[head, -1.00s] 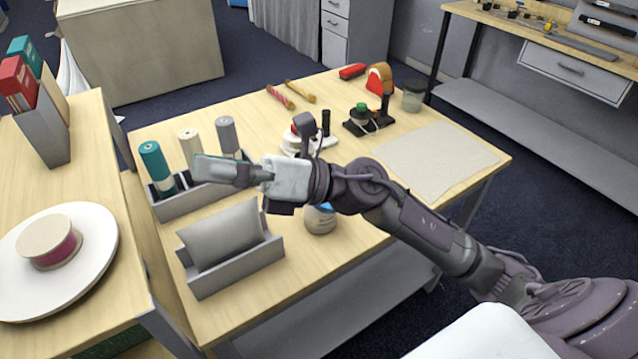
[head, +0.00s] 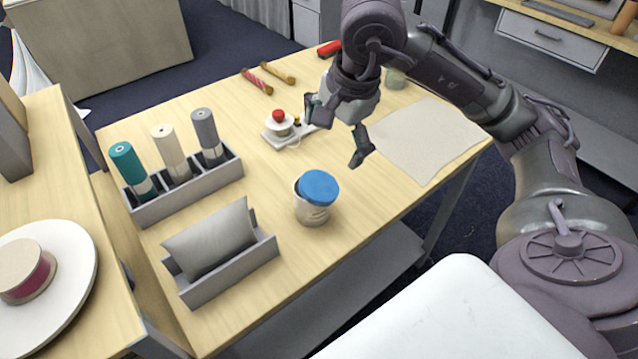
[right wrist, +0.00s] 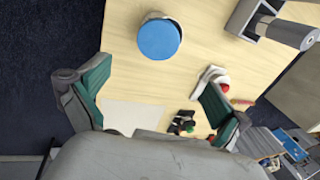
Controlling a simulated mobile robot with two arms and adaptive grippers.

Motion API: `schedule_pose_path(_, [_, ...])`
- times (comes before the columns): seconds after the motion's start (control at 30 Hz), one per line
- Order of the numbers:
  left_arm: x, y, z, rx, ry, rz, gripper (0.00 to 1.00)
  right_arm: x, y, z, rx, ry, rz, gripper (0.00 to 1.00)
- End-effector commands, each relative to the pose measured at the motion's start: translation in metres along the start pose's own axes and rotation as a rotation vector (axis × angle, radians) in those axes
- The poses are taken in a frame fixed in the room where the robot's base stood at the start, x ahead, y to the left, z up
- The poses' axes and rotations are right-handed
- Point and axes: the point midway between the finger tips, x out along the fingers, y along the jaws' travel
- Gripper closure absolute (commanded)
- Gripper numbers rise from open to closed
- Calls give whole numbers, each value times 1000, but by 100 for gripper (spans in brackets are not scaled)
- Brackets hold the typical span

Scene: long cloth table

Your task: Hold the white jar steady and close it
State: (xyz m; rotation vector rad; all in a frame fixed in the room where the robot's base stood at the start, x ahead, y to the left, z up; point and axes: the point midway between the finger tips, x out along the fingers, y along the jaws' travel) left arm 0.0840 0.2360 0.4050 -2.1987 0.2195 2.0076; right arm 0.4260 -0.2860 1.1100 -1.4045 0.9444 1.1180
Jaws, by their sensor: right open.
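The white jar (head: 311,214) stands upright on the wooden table (head: 300,245) near its front edge. A blue lid (head: 319,187) sits on top of it, off-centre, with a bit of the jar's rim showing at the left. In the right wrist view the lid (right wrist: 159,39) shows from above, with a sliver of the jar's pale edge beside it. My right gripper (head: 336,132) is open and empty, above the table and behind the jar, not touching it. Its two green-padded fingers (right wrist: 158,100) are spread wide. My left gripper is not in view.
Left of the jar stand a grey holder (head: 190,197) with several rolls and a grey tray (head: 232,275) with a pillow-like packet. Behind are a white device with a red knob (head: 280,122) and striped sticks (head: 258,81). A pale cloth (head: 430,140) lies at right.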

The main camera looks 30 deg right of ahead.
Motion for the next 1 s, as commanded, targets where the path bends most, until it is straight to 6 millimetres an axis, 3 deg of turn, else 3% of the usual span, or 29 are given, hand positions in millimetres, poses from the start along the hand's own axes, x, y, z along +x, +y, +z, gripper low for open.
schedule_pose_path(0.17, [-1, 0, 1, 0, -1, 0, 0, 17, 1, 0, 1, -3, 6, 0])
schedule_pose_path(0.4, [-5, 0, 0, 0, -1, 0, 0, 64, 1, 1, 0, -4, 6, 0])
schedule_pose_path(0.53, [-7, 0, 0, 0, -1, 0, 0, 80, 1, 1, 1, -4, 4, 0])
schedule_pose_path(1.0, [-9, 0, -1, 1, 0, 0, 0, 90, 1, 0, 1, -4, 4, 0])
